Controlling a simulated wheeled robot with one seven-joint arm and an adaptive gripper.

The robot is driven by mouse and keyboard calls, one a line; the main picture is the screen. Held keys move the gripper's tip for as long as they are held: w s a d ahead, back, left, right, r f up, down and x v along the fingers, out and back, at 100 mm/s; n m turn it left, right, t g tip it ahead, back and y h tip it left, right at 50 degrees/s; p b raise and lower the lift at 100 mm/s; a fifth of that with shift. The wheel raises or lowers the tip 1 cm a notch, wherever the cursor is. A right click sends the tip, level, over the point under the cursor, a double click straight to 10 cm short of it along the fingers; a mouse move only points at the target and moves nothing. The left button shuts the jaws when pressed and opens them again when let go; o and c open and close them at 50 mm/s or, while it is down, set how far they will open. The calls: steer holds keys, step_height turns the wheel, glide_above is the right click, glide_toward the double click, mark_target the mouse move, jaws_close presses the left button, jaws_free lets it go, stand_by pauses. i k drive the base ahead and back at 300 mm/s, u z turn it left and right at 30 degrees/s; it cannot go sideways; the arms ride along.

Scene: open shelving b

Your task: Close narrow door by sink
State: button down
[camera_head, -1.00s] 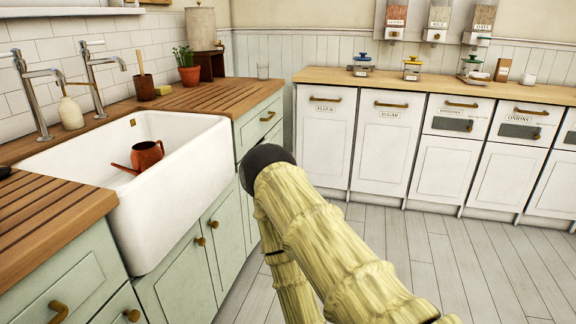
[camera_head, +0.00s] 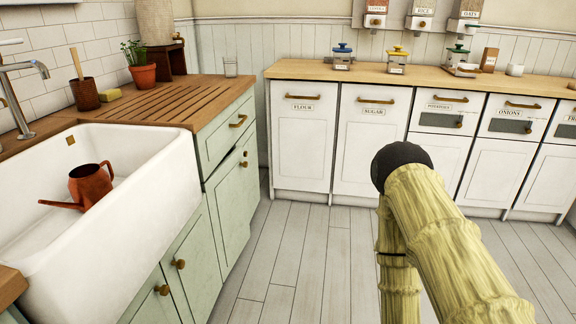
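The narrow pale green door (camera_head: 231,205) is in the cabinet just right of the white sink (camera_head: 130,240), below a green drawer (camera_head: 222,136). It has a small brass knob near its upper right edge. It looks about in line with the cabinet front; I cannot tell whether it is fully shut or slightly ajar. My arm, yellow-green with a black rounded joint, rises at the lower right, apart from the door in the picture. My gripper is not in view.
Two green doors (camera_head: 172,275) with brass knobs are under the sink. A rust-coloured watering can (camera_head: 90,187) is in the sink. White cabinets (camera_head: 305,140) line the back wall under a wooden counter. The grey plank floor (camera_head: 300,260) is clear between the cabinet rows.

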mark_target(224, 189)
steer(key=u, duration=0.15)
steer(key=i, duration=1.05)
steer(key=u, duration=0.55)
